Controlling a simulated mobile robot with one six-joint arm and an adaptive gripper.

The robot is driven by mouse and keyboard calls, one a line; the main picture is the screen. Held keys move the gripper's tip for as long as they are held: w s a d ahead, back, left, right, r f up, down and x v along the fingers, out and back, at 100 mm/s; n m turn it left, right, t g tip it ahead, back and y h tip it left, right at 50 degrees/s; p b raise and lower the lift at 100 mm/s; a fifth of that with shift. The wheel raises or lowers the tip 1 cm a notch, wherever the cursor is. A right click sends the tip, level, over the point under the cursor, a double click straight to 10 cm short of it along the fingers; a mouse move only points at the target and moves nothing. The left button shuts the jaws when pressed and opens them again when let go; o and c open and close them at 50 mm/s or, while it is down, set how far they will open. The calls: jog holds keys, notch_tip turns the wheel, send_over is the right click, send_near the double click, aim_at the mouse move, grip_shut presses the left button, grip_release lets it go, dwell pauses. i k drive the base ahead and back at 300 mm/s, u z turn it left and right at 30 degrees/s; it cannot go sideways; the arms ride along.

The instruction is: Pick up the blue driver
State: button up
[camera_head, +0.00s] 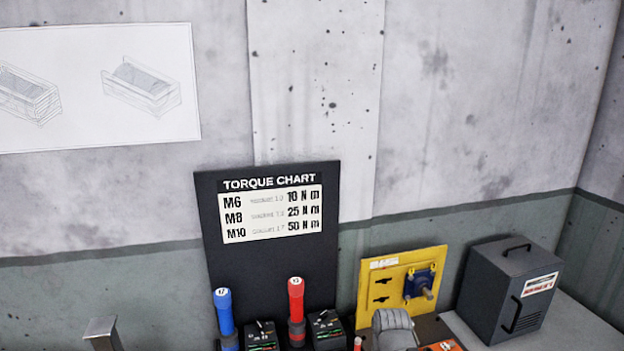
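The blue driver (224,312) stands upright at the lower left of the torque chart board, with a white cap that seems to read 17. Its lower end is dark and cut off by the bottom edge of the picture. A red driver (296,305) stands upright to its right, with a white cap that seems to read 13. A dark box (261,336) with small coloured markings sits between the two drivers. My gripper cannot be made out in this view.
The black torque chart board (265,262) rises behind the drivers. Right of it are a yellow panel (378,262) with a blue fitting (419,283), a grey rounded object (394,327) and a dark grey case (510,285). A metallic block (101,331) shows at lower left.

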aim_at(222, 296)
jog(key=k, duration=1.35)
jog(key=z, duration=0.3)
jog(key=i, duration=0.6)
jog(key=z, duration=0.6)
jog(key=i, duration=0.95)
jog(key=u, duration=0.4)
